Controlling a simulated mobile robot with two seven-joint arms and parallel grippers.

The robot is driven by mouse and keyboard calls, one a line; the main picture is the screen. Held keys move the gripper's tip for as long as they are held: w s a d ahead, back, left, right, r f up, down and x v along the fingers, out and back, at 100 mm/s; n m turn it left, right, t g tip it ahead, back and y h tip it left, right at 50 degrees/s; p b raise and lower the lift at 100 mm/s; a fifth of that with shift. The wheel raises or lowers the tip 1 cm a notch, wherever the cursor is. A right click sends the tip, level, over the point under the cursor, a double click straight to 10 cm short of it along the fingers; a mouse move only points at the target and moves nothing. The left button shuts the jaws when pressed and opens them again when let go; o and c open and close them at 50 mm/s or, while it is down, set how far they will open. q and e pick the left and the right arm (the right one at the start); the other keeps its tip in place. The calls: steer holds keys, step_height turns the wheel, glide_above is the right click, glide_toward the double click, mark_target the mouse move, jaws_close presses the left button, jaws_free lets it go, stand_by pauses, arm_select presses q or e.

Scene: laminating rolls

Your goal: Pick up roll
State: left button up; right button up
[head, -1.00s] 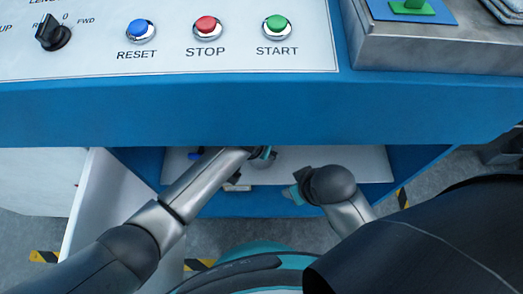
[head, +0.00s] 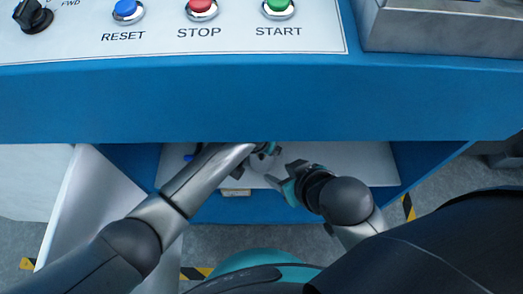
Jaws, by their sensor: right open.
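A pale, rounded object that looks like the roll (head: 262,163) sits on the white shelf (head: 345,165) under the blue machine front. It is small in view and partly covered by my grippers. My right gripper (head: 281,173) is open, just right of the roll, with its fingers pointing left toward it. I cannot tell whether it touches. My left gripper (head: 262,149) is at the roll's far side, close under the machine's front edge. Its fingers are mostly hidden, so its opening cannot be made out.
The blue machine front (head: 230,100) overhangs the shelf and limits room above. Its panel carries blue, red and green buttons. An open white door (head: 85,205) stands at the left.

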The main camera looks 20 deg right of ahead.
arm_select(q)
steer(key=c, duration=1.3)
